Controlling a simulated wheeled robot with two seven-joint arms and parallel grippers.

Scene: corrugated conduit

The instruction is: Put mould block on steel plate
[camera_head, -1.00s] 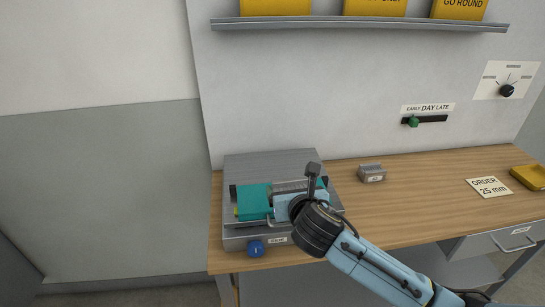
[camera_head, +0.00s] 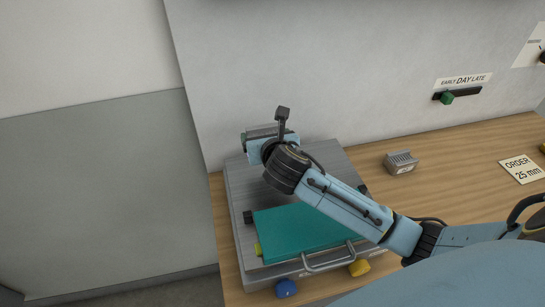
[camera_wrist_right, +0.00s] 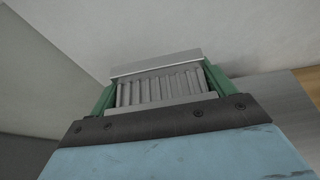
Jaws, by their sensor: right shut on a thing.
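The mould block is a grey, ribbed block (camera_wrist_right: 160,88), held between the green fingers of my right gripper (camera_wrist_right: 160,92) in the right wrist view. In the head view, the right gripper (camera_head: 270,142) is above the back of the steel plate (camera_head: 238,188), with part of the grey block (camera_head: 262,132) showing at its far side. The gripper is shut on the block. Any gap between block and plate cannot be judged. The plate is a flat grey slab, partly hidden by my arm. The left gripper is not in view.
A teal block (camera_head: 300,228) lies at the front of the plate, near a metal handle (camera_head: 328,258) and blue (camera_head: 286,288) and yellow (camera_head: 358,267) knobs. A small grey block (camera_head: 400,162) stands on the wooden bench (camera_head: 445,175). The wall is close behind.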

